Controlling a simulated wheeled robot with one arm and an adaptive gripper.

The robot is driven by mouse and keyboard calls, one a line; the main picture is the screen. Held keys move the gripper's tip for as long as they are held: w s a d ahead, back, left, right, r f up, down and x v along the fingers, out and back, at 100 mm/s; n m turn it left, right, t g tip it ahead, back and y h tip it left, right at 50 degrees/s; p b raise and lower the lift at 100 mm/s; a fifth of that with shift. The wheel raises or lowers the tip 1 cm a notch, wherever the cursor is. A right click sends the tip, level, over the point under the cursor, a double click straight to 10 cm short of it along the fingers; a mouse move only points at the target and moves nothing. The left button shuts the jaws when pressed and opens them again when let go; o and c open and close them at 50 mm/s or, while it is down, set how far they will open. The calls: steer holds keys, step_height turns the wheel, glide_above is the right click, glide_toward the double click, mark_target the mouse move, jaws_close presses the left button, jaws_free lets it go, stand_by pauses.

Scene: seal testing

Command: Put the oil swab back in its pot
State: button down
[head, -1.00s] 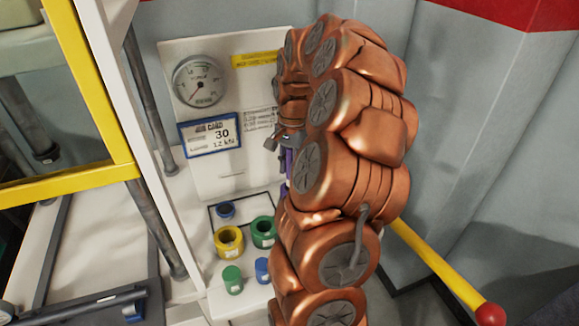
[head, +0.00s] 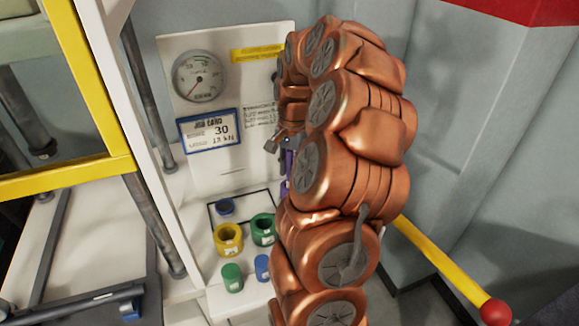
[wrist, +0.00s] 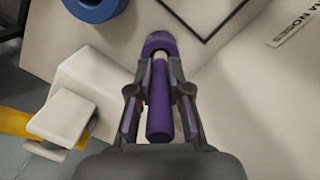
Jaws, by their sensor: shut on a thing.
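My gripper (wrist: 160,90) is shut on a purple handle (wrist: 159,112), which I take to be the oil swab. A short pale neck shows beyond the handle. Past it is a wider purple cylinder with a dark rim (wrist: 158,42); I cannot tell whether this is the pot or the swab's own end, nor whether the swab is in it. In the head view my gripper (head: 285,142) is by the white panel. A sliver of purple (head: 284,172) shows under it, mostly hidden by my copper arm.
Yellow (head: 228,239) and green (head: 263,229) rings and small green (head: 232,277) and blue (head: 263,267) pieces stand on the white bench. A blue ring (wrist: 95,6) and a white block (wrist: 62,118) flank the gripper. A gauge (head: 198,76) and job card (head: 209,130) are behind.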

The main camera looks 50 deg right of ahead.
mark_target(289, 180)
steer(key=shift+f+b, duration=1)
steer(key=shift+f, duration=0.55)
steer(key=shift+b, duration=0.4)
steer(key=shift+f+b, duration=0.3)
steer(key=shift+b, duration=0.15)
stand_by(0.4)
steer(key=c, duration=1.4)
jaws_free()
steer(key=shift+o, duration=0.3)
steer(key=o, duration=0.5)
steer(key=shift+r, duration=0.15)
